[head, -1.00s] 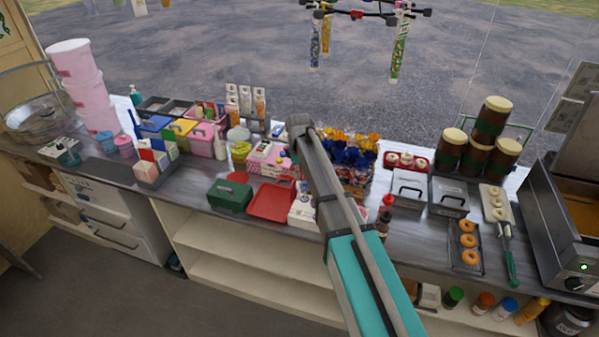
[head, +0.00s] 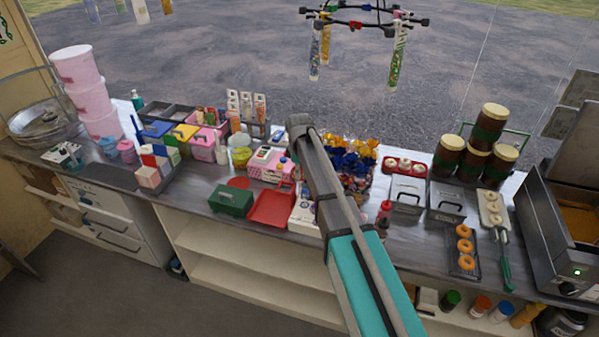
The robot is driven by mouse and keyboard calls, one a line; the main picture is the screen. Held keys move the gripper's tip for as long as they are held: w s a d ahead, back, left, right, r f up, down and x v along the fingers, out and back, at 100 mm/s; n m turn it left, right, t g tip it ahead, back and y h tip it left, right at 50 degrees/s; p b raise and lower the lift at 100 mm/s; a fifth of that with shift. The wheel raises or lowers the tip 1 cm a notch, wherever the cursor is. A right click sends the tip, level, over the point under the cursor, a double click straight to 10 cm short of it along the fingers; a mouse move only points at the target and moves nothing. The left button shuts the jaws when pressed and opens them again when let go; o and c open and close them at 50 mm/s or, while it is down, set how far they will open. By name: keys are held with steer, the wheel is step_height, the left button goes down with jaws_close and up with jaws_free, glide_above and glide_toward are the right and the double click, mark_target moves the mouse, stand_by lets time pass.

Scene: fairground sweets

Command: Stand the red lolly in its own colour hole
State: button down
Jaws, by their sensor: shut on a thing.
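My arm crosses the middle of the head view from the lower right, and its far visible end is a grey joint over the counter. My gripper and its fingers do not show; they are out of sight beyond or behind the arm. I cannot make out the red lolly. I cannot pick out a stand with coloured holes for certain. A pink patterned box (head: 268,172) with small items on top stands just left of the arm, too small to tell in detail.
A red tray (head: 271,208), a green box (head: 231,199) and a red disc (head: 238,183) lie left of my arm. Grey lidded tins (head: 407,193) and a doughnut tray (head: 463,249) are to the right. Some bare counter shows at front left.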

steer(key=d+f+b, duration=0.2)
steer(key=d, duration=1)
steer(key=d+f+b, duration=0.2)
steer(key=d, duration=0.9)
steer(key=shift+d, duration=0.35)
steer(key=shift+w, duration=0.1)
step_height(320, 180, down, 6)
steer(key=b, duration=0.6)
steer(key=shift+f, duration=0.15)
steer(key=shift+f+b, duration=0.55)
steer(key=shift+b, duration=0.15)
stand_by(0.3)
steer(key=shift+f+b, duration=0.4)
steer(key=shift+f, duration=0.15)
stand_by(0.3)
steer(key=shift+f+b, duration=0.55)
steer(key=shift+b, duration=0.15)
steer(key=shift+f, duration=0.25)
